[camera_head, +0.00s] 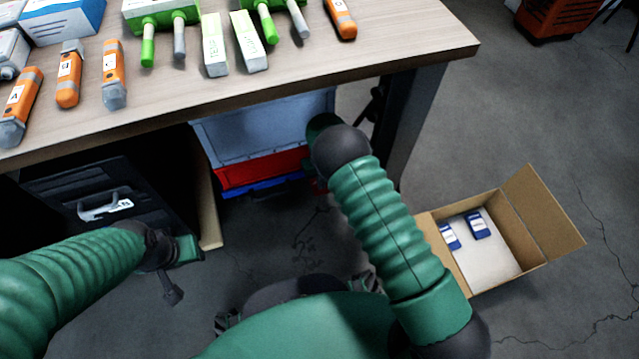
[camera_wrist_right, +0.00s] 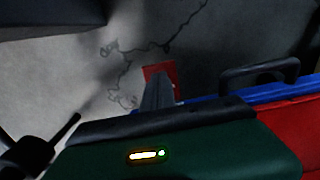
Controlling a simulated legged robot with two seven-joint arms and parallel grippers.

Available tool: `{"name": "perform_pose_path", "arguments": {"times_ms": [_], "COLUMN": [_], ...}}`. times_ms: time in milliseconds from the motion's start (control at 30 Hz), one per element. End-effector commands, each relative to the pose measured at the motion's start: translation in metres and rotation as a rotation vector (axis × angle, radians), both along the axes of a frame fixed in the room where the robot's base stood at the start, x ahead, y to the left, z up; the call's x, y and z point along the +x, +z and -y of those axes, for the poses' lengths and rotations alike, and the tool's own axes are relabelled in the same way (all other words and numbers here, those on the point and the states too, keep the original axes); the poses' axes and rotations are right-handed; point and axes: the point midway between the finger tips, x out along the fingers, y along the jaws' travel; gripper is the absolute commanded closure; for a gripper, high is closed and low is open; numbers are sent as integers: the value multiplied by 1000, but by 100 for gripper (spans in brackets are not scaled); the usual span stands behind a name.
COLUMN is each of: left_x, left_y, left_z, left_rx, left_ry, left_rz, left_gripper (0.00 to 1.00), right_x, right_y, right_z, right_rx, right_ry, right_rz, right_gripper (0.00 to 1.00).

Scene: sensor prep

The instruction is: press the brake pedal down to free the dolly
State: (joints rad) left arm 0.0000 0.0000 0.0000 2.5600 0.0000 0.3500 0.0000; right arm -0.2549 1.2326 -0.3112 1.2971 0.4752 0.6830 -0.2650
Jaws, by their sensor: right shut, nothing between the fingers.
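A small red pedal-like plate (camera_wrist_right: 160,72) shows low over the floor in the wrist view. My right gripper (camera_wrist_right: 160,88) has its fingers shut and empty, with the tips overlapping the plate's lower part; I cannot tell whether they touch it. In the head view my right arm reaches under the table, and its gripper is mostly hidden. A stack of a grey-blue crate (camera_head: 265,130), a red layer (camera_head: 262,172) and a blue layer (camera_head: 280,187) stands there; any dolly beneath is not clear. My left gripper (camera_head: 172,290) hangs low at left, its fingers too small to judge.
The wooden table (camera_head: 400,55) holds orange tools, boxes and green-handled items. A dark drawer cabinet (camera_head: 85,180) stands under it at left. A table leg (camera_head: 412,125) is right of my right arm. An open cardboard box (camera_head: 545,215) stands on the floor at right.

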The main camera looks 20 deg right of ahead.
Motion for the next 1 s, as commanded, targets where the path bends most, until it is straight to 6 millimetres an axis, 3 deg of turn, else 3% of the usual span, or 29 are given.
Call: {"name": "perform_pose_path", "arguments": {"times_ms": [1000], "left_x": [0], "left_y": [-11], "left_z": [0], "left_rx": [0], "left_ry": [0], "left_rz": [0], "left_gripper": [64], "right_x": [0], "right_y": [-20], "right_z": [0], "right_rx": [0], "right_ry": [-1], "right_rz": [-1], "right_gripper": [100]}}
